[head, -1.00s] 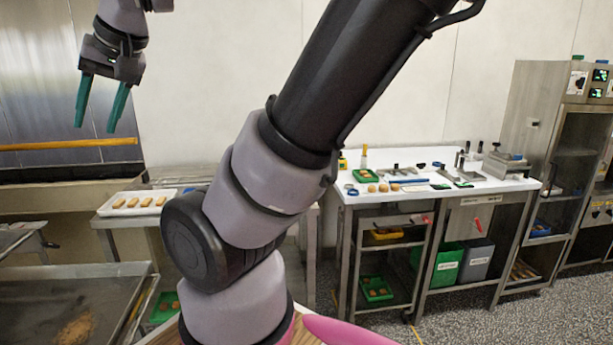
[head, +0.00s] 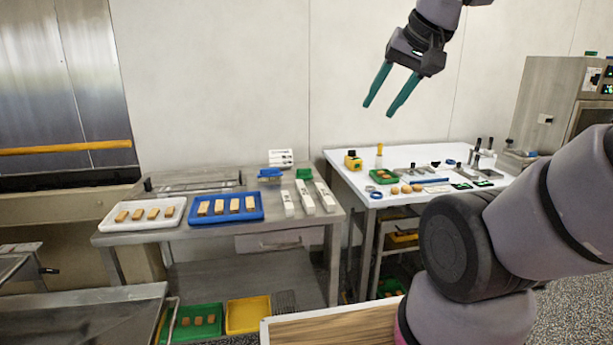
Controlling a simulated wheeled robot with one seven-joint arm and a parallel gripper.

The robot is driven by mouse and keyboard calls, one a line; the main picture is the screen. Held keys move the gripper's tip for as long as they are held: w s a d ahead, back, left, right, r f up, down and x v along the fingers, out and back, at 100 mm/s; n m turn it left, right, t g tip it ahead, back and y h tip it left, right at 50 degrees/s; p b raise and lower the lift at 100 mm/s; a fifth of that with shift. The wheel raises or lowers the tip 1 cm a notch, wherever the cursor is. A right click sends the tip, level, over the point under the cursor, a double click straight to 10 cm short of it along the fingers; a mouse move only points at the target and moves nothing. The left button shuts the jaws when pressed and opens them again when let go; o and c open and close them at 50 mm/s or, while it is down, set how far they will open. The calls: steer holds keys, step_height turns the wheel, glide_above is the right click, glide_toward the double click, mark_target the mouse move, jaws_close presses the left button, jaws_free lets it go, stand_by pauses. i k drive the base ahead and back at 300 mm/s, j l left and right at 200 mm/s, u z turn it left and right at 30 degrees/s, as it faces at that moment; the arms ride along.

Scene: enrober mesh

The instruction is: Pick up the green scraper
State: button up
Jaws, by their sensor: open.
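My gripper (head: 378,110) is open and empty, with its two teal fingers pointing down. A small green item (head: 304,174) sits at the back right of the steel table (head: 220,230), beside a similar blue item (head: 270,173). It may be the green scraper, but it is too small to tell its shape. My gripper is well above it and apart from it.
A white tray (head: 105,224) and a blue tray (head: 260,217) hold bars, left of several labelled white blocks (head: 307,200). The white-topped table (head: 345,174) carries a green tray (head: 371,178) and small tools. Green (head: 178,333) and yellow (head: 267,318) trays lie low down.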

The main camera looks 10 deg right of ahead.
mark_target(305, 174)
steer(key=u, duration=1.3)
steer(key=z, duration=1.35)
steer(key=i+l, duration=0.1)
steer(key=i, duration=0.35)
steer(key=i+l, duration=0.1)
steer(key=i, duration=0.4)
steer(key=i+u, duration=0.1)
steer(key=i, duration=0.35)
steer(key=l, duration=0.05)
